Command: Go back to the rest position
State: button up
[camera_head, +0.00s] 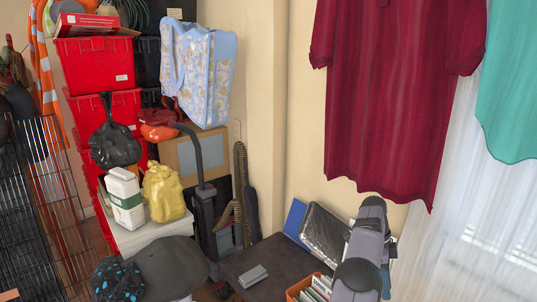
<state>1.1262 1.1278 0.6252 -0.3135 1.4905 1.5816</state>
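My arm (366,250) shows at the bottom right as grey links with dark joint caps, in front of the wall and the dark low surface. I cannot make out my gripper or its fingers in this view. The red totes (97,78) stand stacked at the left, with a red and white box (88,27) on top. Another stack of black totes (147,58) is partly hidden behind them.
A blue patterned bag (205,75) sits on a cardboard box (208,158). A black bag (114,140) hangs by the red totes. A white jug (125,196) and a yellow bag (163,192) stand on a white surface. A maroon shirt (390,90) hangs above my arm.

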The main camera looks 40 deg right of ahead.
jog(key=w+a+r+n+t, duration=0.1)
jog(key=w+a+r+n, duration=0.1)
jog(key=w+a+n, duration=0.55)
jog(key=w+a+r+n+t, duration=0.15)
jog(key=w+a+n, duration=0.25)
jog(key=w+a, duration=0.6)
jog(key=a+n, duration=0.9)
jog(key=a, duration=1.1)
jog(key=s+a+f+n+t, duration=0.1)
jog(key=s+a+f+n, duration=0.2)
jog(key=s+a+n, duration=1.15)
notch_tip(320, 180, up, 19)
jog(key=w+a+m+p, duration=0.1)
jog(key=m+p, duration=0.3)
jog(key=p, duration=1.5)
jog(key=shift+w+a+y, duration=0.3)
jog(key=shift+w+a, duration=0.05)
jog(key=shift+a, duration=0.3)
notch_tip(320, 180, down, 44)
jog(key=b, duration=4.4)
jog(key=shift+f, duration=0.2)
